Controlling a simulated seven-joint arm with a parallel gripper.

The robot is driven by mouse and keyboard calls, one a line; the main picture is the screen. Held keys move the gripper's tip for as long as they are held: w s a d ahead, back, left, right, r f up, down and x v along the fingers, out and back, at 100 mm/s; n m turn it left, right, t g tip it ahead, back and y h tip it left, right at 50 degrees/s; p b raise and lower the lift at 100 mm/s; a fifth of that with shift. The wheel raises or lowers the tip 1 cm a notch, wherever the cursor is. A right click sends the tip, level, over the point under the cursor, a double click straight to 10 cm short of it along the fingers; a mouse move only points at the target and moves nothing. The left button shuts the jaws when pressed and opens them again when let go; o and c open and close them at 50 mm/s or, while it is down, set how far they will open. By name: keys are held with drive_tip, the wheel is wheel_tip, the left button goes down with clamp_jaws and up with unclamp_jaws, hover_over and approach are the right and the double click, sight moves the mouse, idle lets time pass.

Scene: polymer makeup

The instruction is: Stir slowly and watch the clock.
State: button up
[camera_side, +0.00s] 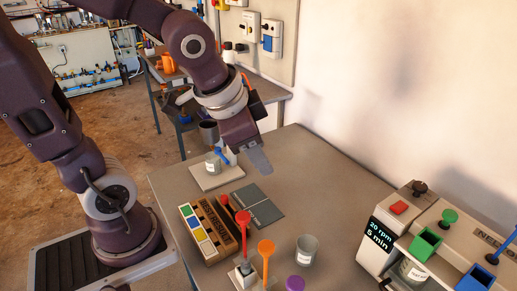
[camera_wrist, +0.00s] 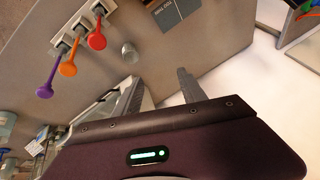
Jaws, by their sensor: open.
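My gripper (camera_side: 256,158) hangs over the back part of the grey table, apart from everything on it; its two fingers are spread and empty in the wrist view (camera_wrist: 160,88). A machine (camera_side: 385,235) at right has a display (camera_side: 380,235) reading "20 rpm 5 min", a red button (camera_side: 398,207) and a dark knob (camera_side: 419,187). A labelled glass jar (camera_side: 413,271) sits under its head, partly hidden. Red (camera_side: 243,218), orange (camera_side: 266,247) and purple (camera_side: 295,284) round-ended tools stand near the front. An empty-looking glass beaker (camera_side: 307,249) stands beside them.
A blue-ended tool (camera_side: 222,154) and a labelled jar (camera_side: 213,166) stand on a pale board (camera_side: 210,177). A box with coloured squares (camera_side: 207,229) and dark flat panels (camera_side: 258,205) lie mid-table. Bare tabletop lies right of the panels.

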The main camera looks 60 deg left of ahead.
drive_tip(key=m+g+h, duration=0.2)
drive_tip(key=m+h, duration=0.1)
drive_tip(key=h, duration=0.1)
approach(420, 185)
drive_tip(key=shift+m, duration=0.3)
drive_tip(key=x, duration=0.7)
drive_tip(key=shift+w+d+f, duration=0.1)
drive_tip(key=shift+f, duration=0.1)
drive_tip(key=shift+w+d+f, duration=0.1)
drive_tip(key=shift+w+f, duration=0.05)
drive_tip(key=shift+f, duration=0.25)
clamp_jaws()
